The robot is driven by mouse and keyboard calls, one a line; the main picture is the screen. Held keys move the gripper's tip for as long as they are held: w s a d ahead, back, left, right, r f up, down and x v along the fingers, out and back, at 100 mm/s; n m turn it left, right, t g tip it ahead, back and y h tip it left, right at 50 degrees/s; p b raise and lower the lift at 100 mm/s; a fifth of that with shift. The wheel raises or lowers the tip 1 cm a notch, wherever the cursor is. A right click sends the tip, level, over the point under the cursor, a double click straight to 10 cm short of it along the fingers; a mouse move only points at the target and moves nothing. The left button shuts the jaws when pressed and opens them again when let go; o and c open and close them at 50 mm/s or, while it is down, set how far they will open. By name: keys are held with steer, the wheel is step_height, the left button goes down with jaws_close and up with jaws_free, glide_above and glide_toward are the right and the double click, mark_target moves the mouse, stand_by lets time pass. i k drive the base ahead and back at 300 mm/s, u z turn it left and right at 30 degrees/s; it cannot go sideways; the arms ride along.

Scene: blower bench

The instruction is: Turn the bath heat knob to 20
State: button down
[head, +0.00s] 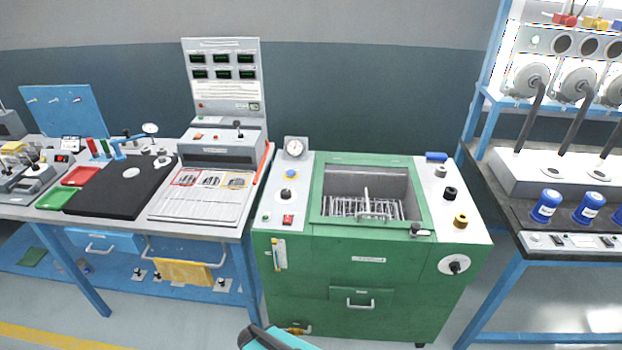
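The green bath cabinet (310,265) stands in the middle, with an open basin on top holding a wire basket (365,208). A black knob on a round white dial (455,264) is on its front face at the right; it looks like the bath heat knob, but its label and scale are too small to read. A teal and dark piece of my arm shows at the bottom edge, below the cabinet and left of the dial. My gripper's fingers are not seen.
A round gauge (295,147) stands at the cabinet's back left. A lever handle (420,229) sticks out at the basin's front right. A blue-legged bench (245,270) is at left, another (510,290) at right with blue jars (546,205). Floor shows between cabinet and right bench.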

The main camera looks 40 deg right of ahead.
mark_target(286, 193)
steer(key=z, duration=0.85)
steer(key=k, duration=0.95)
steer(key=i, duration=0.75)
steer(key=z, duration=0.05)
